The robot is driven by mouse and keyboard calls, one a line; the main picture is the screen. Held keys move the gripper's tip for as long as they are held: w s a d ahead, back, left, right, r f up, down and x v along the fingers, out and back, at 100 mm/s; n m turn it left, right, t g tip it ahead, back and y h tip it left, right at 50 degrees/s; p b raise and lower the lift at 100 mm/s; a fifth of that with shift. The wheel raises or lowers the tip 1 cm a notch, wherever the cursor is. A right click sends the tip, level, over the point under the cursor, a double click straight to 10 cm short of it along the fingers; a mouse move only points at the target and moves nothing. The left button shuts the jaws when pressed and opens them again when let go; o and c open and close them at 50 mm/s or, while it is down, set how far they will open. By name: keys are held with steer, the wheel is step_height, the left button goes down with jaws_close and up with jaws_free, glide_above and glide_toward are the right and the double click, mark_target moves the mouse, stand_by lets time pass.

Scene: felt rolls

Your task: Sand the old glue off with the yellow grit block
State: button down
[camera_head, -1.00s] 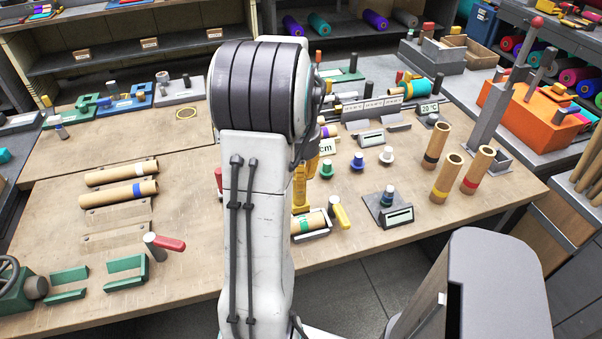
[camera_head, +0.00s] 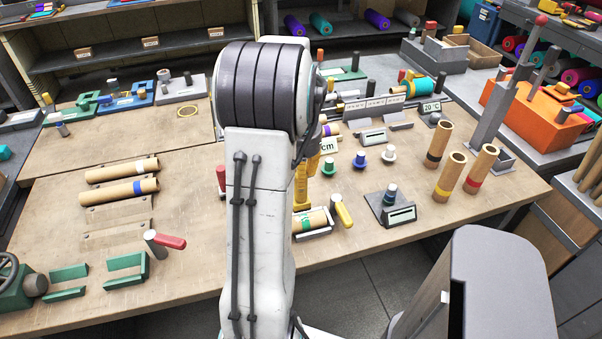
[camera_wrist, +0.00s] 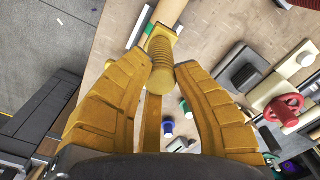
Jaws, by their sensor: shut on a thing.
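My gripper (camera_wrist: 161,76) has yellow fingers and is shut on the ridged handle of the yellow grit block (camera_wrist: 162,52) in the wrist view. The block's wider end points away from the fingers. In the head view my gripper (camera_head: 301,190) is down at the bench, mostly behind my arm. A cardboard tube with a green band (camera_head: 309,222) lies in a grey cradle just below it. I cannot tell whether the block touches the tube. No old glue can be made out at this size.
A yellow-handled clamp (camera_head: 343,213) stands at the cradle's right end. A grey gauge stand (camera_head: 390,208) and several upright tubes (camera_head: 449,174) are farther right. Two tubes (camera_head: 120,181) lie on racks at the left, with a red-handled clamp (camera_head: 165,241) below them.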

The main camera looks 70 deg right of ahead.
steer(key=shift+f+b, duration=1.2)
steer(key=shift+f, duration=0.55)
steer(key=shift+f+b, duration=0.55)
steer(key=shift+f, duration=0.15)
steer(key=shift+s+d+r, duration=0.1)
steer(key=shift+s+d+p, duration=0.45)
steer(key=shift+s+d, duration=0.15)
steer(key=shift+s, duration=0.3)
steer(key=shift+w, duration=0.1)
steer(key=shift+w+a+b, duration=0.35)
steer(key=shift+w+a, duration=0.4)
steer(key=shift+w, duration=0.2)
steer(key=shift+s+d, duration=0.1)
steer(key=shift+s, duration=0.05)
